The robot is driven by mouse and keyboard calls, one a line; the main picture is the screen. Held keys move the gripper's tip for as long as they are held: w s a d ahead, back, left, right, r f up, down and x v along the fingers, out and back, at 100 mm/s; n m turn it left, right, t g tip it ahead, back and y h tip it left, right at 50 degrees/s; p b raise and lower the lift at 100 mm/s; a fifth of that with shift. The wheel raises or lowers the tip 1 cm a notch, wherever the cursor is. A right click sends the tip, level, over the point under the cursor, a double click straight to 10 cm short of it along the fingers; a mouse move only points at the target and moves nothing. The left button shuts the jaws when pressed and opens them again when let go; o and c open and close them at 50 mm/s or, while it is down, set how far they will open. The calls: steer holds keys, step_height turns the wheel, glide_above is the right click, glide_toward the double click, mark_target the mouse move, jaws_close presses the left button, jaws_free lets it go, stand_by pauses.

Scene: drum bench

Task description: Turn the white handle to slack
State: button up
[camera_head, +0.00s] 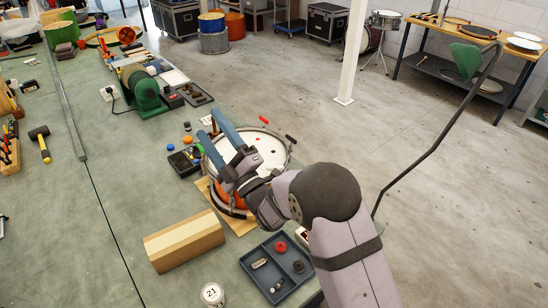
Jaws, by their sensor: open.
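A drum (268,150) with a white head and an orange shell stands on a board on the green bench. A red-tipped handle (262,119) and a black handle (291,138) stick out at its far and right rim. I cannot make out a white handle for certain; a small whitish piece (206,120) shows beside my gripper's far finger. My gripper (211,124) has two blue fingers, spread apart, reaching over the drum's left rim. I see nothing held between them. The gripper and arm hide part of the drum's near side.
A wooden block (184,240) and a grey tray (256,284) with small parts lie near the drum. A black box (184,162) with coloured caps sits left of it. A green machine (143,88) stands farther back.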

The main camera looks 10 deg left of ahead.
steer(key=w+d+f+m+t+h, duration=0.1)
steer(key=w+d+f+m+h, duration=0.1)
steer(key=d+f+m+h, duration=1.1)
step_height(320, 180, down, 3)
steer(key=d+m, duration=0.2)
steer(key=m, duration=0.6)
steer(key=shift+d+h, duration=0.3)
steer(key=shift+d, duration=0.05)
steer(key=shift+w+a+p, duration=0.25)
steer(key=shift+w+p, duration=0.3)
steer(key=shift+w, duration=0.65)
steer(key=shift+w+a+p, duration=0.2)
steer(key=shift+w+p, duration=0.4)
steer(key=shift+w, duration=0.65)
steer(key=shift+w+a+p, duration=0.25)
steer(key=shift+w+p, duration=0.3)
steer(key=shift+w, duration=0.65)
steer(key=c, duration=1.1)
